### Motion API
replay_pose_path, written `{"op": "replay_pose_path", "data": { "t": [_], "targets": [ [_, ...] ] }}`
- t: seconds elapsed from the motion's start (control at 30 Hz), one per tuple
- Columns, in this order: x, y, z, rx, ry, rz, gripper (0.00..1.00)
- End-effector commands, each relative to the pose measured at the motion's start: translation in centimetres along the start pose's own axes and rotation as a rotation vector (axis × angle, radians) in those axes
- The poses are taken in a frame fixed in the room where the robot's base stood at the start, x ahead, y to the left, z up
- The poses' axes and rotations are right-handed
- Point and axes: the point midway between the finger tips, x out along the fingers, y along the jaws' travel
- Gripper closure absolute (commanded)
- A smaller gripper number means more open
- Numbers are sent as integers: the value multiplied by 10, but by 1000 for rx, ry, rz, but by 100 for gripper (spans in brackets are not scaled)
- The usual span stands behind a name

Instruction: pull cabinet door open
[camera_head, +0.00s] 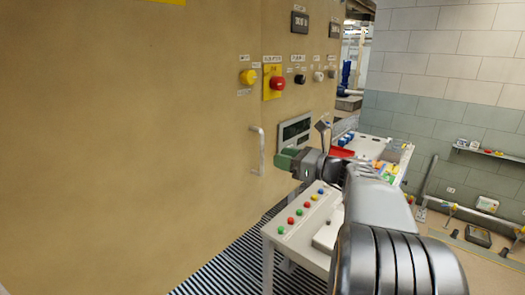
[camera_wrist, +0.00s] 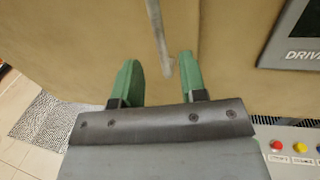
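The tan cabinet door (camera_head: 130,140) fills the left of the head view and looks closed, flush with the panel beside it. Its vertical metal handle (camera_head: 259,150) is near the door's right edge. My gripper (camera_head: 284,160) is just to the right of the handle in the head view, its green fingers pointing toward the cabinet. In the wrist view my gripper (camera_wrist: 158,80) is open, with a gap between the green fingers. The handle (camera_wrist: 160,40) shows beyond the fingertips, its lower end in the gap near the right finger. I cannot tell whether they touch.
A white console (camera_head: 305,220) with coloured buttons stands below my arm. A red button (camera_head: 278,83) and a yellow one (camera_head: 247,77) are on the cabinet above the handle. A dark display (camera_head: 295,130) is right of the handle. Striped matting (camera_head: 230,270) covers the floor.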

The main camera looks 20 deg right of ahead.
Motion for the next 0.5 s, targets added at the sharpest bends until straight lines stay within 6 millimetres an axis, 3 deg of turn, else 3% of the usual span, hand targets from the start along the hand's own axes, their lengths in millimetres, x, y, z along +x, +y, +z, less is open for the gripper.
{"op": "replay_pose_path", "data": {
  "t": [0.2,0.5],
  "targets": [
    [39,1,1,0,1,4,61],
    [67,0,0,-1,1,1,61]
  ]
}}
